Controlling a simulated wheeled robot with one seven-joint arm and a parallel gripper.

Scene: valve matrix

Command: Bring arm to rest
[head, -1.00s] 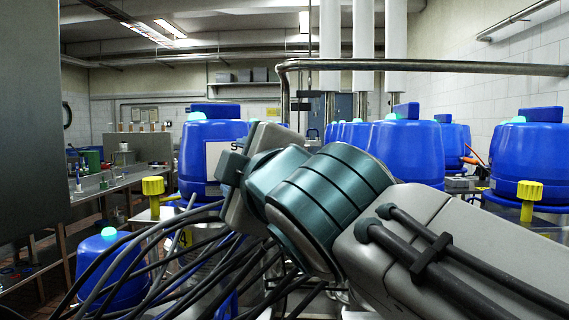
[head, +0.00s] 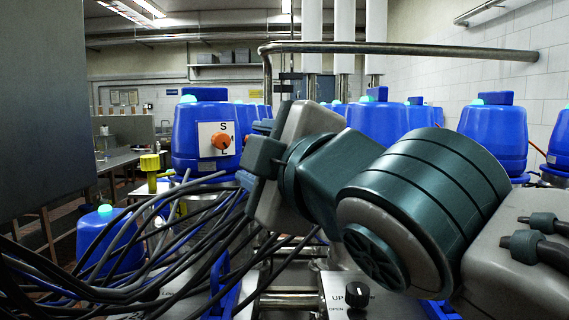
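My arm reaches in from the lower right in the head view, with teal joints and grey links. At its far end is a grey, slab-like part with dark blocks on its left side, which looks like my gripper (head: 262,152). Its fingertips are not clear, so I cannot tell whether it is open or shut. I see nothing held in it. It is in front of the blue valve heads, just right of the white plate (head: 207,132) marked S and L with an orange knob (head: 221,141). I cannot tell the depth gap between them.
Blue valve heads (head: 494,135) with green lamps stand behind my arm. Dark cables (head: 150,255) bunch at lower left. A black knob (head: 357,294) on a plate marked UP and OPEN is below my arm. A yellow valve handle (head: 150,163), a grey panel (head: 40,110) and a steel pipe (head: 400,47) are around.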

